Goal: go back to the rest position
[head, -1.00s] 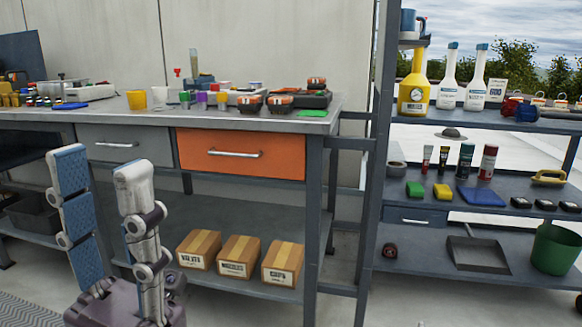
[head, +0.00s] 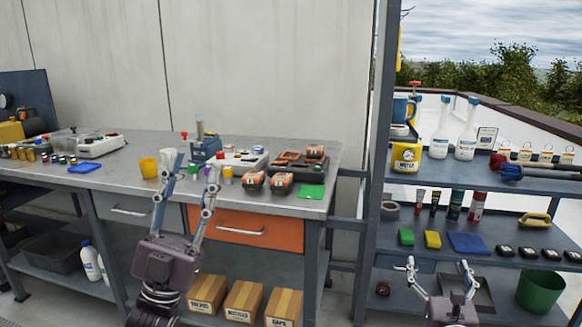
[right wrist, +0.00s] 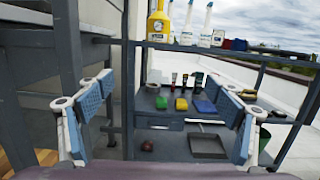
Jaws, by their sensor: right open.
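My left gripper (head: 192,163) is in front of the workbench, its fingers pointing up and spread apart. No object shows between them. Its fingertips overlap the bench's front edge in the picture; I cannot tell the exact gap. My right gripper (head: 438,264) is low in front of the shelf unit, also with its fingers apart and nothing between them. In the right wrist view its two blue-padded fingers (right wrist: 163,98) stand wide apart, facing the shelves.
The workbench (head: 120,182) carries cups, small tools and orange-black boxes. Its orange drawer (head: 255,230) is shut. Cardboard boxes (head: 243,300) sit on its lower shelf. The shelf unit (head: 376,200) at right holds bottles, cloths and a green bucket (head: 540,290).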

